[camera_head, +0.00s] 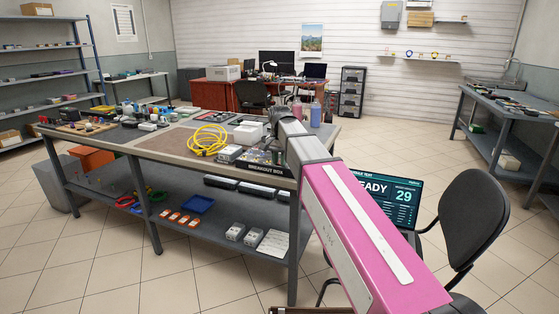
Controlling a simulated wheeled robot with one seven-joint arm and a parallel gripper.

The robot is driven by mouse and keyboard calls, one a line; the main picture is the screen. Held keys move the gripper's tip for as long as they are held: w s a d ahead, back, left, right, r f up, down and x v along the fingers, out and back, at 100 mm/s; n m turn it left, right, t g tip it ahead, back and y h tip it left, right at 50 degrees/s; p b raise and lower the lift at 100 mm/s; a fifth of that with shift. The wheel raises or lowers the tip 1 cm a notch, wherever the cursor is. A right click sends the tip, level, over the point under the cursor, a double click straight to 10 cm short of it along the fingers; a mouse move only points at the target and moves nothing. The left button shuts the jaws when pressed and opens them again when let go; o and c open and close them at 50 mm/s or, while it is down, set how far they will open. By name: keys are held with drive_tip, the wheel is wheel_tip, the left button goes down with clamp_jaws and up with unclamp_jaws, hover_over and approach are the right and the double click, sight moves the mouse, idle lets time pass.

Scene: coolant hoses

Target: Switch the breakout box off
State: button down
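The breakout box (262,167) sits at the near right edge of the workbench, with its name on its dark front face. Small parts show on its top, but they are too small to tell which is a switch or how it is set. My pink and grey arm crosses the view just right of the box and covers the bench corner there. My gripper is not in view.
A coiled yellow hose or cable (208,140) and a white-grey device (229,154) lie left of the box on the workbench (140,143). A screen (399,199) reading "READY" and 29 and a black chair (468,222) stand right of my arm. Tiled floor is open at left.

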drive_tip(key=shift+w+r+g+y, duration=0.1)
drive_tip(key=shift+w+g+y, duration=0.25)
drive_tip(key=shift+g, duration=0.35)
drive_tip(key=shift+d+g, duration=0.1)
drive_tip(key=shift+g, duration=0.6)
drive_tip(key=c, duration=1)
unclamp_jaws()
drive_tip(key=shift+o, duration=0.2)
drive_tip(key=shift+r, duration=0.1)
drive_tip(key=v, duration=0.7)
drive_tip(key=shift+d+r, duration=0.15)
